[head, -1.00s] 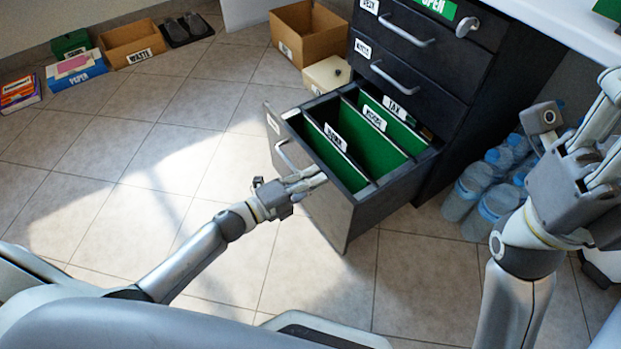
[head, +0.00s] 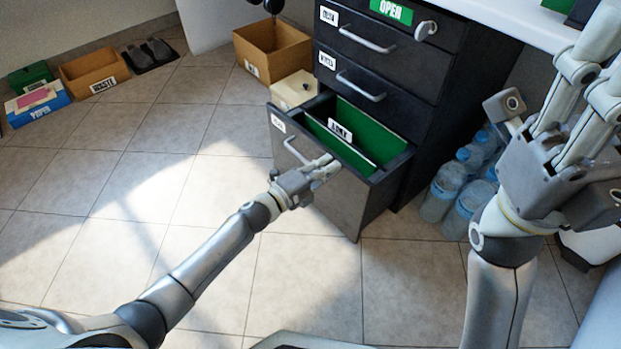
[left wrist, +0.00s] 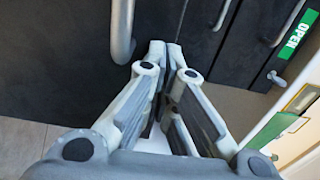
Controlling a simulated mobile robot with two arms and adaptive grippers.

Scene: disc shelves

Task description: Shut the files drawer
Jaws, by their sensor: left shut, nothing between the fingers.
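The files drawer (head: 325,195) is the lowest drawer of the dark cabinet (head: 450,75). It stands partly pulled out, with green hanging folders (head: 370,139) and a white tab inside. Its front has a silver bar handle (head: 294,148) and a small white label too small to read. My left gripper (head: 326,165) is shut and empty at the upper right part of the drawer front, seemingly against it. In the left wrist view its closed fingers (left wrist: 168,75) point at dark panels beside a handle (left wrist: 122,30). My right gripper (head: 545,105) is open and empty, raised at the right.
The two drawers above are shut; a green OPEN sign (head: 391,11) and a knob (head: 425,29) are at the top. Several water bottles (head: 445,190) stand right of the cabinet. A cream box (head: 294,90) and a cardboard box (head: 270,52) stand left of it. The tiled floor in front is clear.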

